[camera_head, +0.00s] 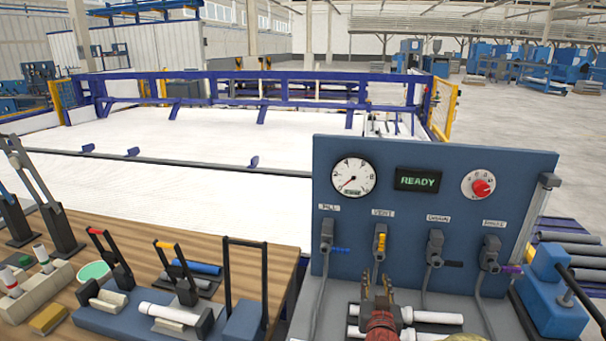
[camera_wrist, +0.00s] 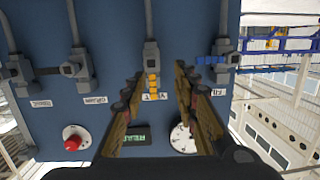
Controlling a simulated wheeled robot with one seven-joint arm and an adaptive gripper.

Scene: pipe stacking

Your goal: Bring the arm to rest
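My gripper (camera_head: 378,288) is in front of the blue control panel (camera_head: 340,258), low and near its middle. In the wrist view the two brown fingers of my gripper (camera_wrist: 160,72) are spread apart and hold nothing. The yellow valve handle (camera_wrist: 153,86) shows in the gap between them, nearer the left finger. In the head view this yellow handle (camera_head: 380,243) stands just above my fingertips. The wrist view does not show clearly how far the fingertips are from the panel.
The panel carries a gauge (camera_head: 353,177), a READY display (camera_head: 417,180), a red knob (camera_head: 482,187) and blue (camera_head: 341,250), black (camera_head: 454,264) and purple (camera_head: 513,269) handles. White pipes (camera_head: 436,317) lie beneath my gripper. A wooden bench (camera_head: 145,235) with tools stands left.

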